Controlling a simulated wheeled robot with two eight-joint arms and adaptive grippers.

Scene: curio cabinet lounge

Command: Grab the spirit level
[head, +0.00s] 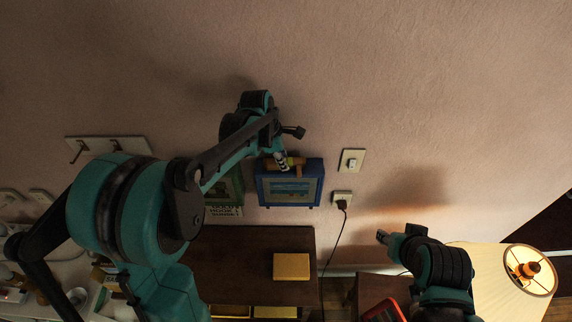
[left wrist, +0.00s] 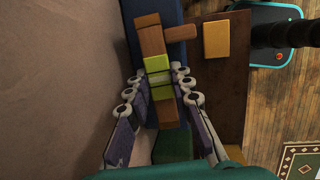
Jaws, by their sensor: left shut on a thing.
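The spirit level is a wooden bar with yellow-green middle sections and a pale vial between them; I take this bar (left wrist: 150,37) to be it in the left wrist view. In the head view its brown end (head: 297,161) shows at the top of a blue framed box (head: 263,190). My left gripper (left wrist: 162,78) is shut around its middle, a finger on each side; it also shows in the head view (head: 281,161). A short wooden peg (left wrist: 181,32) sticks out beside one end; I cannot tell whether it belongs to the level. My right gripper (head: 384,237) is low at right, away from it.
The blue box is close against the pink wall, beside a green book (head: 223,190). A light switch (head: 352,161) and a socket with a plugged cord (head: 342,198) are to the right. A yellow block (head: 292,266) lies on a dark wooden surface (head: 235,262). A lamp (head: 530,268) stands far right.

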